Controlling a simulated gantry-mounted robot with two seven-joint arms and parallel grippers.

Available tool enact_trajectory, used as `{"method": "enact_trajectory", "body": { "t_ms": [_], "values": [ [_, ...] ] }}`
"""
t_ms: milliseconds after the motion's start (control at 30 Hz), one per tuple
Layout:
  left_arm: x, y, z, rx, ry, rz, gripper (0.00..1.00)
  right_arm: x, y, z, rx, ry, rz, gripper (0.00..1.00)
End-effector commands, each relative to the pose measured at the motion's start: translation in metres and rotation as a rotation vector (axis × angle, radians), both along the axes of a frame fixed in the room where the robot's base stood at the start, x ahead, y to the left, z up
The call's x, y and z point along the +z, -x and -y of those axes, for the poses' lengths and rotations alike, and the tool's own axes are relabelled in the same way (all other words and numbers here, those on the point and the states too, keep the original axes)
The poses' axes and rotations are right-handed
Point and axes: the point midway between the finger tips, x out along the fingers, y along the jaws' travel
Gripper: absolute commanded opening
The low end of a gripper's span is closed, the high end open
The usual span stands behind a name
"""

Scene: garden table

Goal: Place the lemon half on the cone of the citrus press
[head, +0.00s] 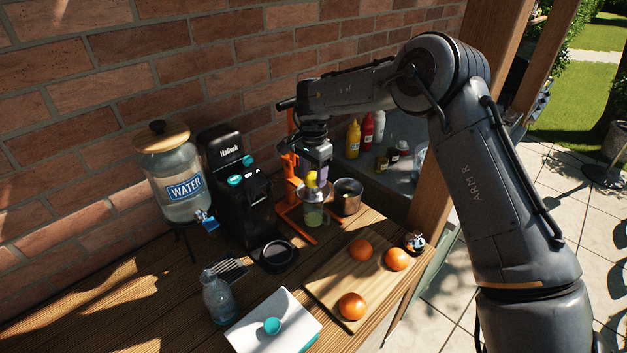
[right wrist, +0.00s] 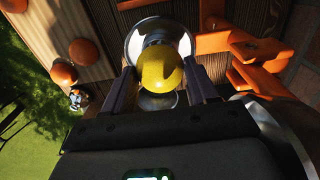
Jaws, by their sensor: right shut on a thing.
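The lemon half (head: 311,179) is yellow and sits between the fingers of my right gripper (head: 319,173), which is shut on it. In the right wrist view the lemon half (right wrist: 160,68) is in the middle, with a finger on each side. The citrus press (head: 293,190) has an orange frame and stands by the brick wall. Its round metal bowl (right wrist: 133,43) shows behind the lemon half in the wrist view. The lemon half hides the cone, so I cannot tell whether they touch. My left gripper is not in view.
A dark metal cup (head: 347,197) stands just right of the press. A black coffee machine (head: 237,190) and a water dispenser (head: 170,177) stand to its left. A wooden board (head: 325,283) with oranges (head: 352,306) lies in front. A glass bottle (head: 218,299) stands front left.

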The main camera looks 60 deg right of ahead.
Motion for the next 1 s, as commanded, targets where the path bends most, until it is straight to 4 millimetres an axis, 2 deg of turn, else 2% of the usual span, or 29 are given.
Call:
{"method": "enact_trajectory", "body": {
  "t_ms": [100,200,600,633,667,1000],
  "values": [
    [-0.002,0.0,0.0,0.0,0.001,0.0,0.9,-0.017,0.001,0.0,-0.002,-0.003,-0.002,0.28],
    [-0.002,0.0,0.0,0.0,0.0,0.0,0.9,-0.023,0.001,0.0,-0.002,-0.001,-0.002,0.28],
    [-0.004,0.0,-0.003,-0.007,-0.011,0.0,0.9,-0.028,0.001,0.0,0.0,0.0,-0.001,0.28],
    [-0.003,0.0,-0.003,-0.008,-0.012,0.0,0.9,-0.027,0.001,0.0,0.0,0.0,-0.001,0.62],
    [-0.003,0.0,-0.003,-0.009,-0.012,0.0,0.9,-0.027,0.001,0.0,0.0,0.0,-0.001,0.67],
    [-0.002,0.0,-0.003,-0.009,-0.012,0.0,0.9,-0.025,0.001,0.0,-0.001,0.0,-0.001,0.69]
  ]
}}
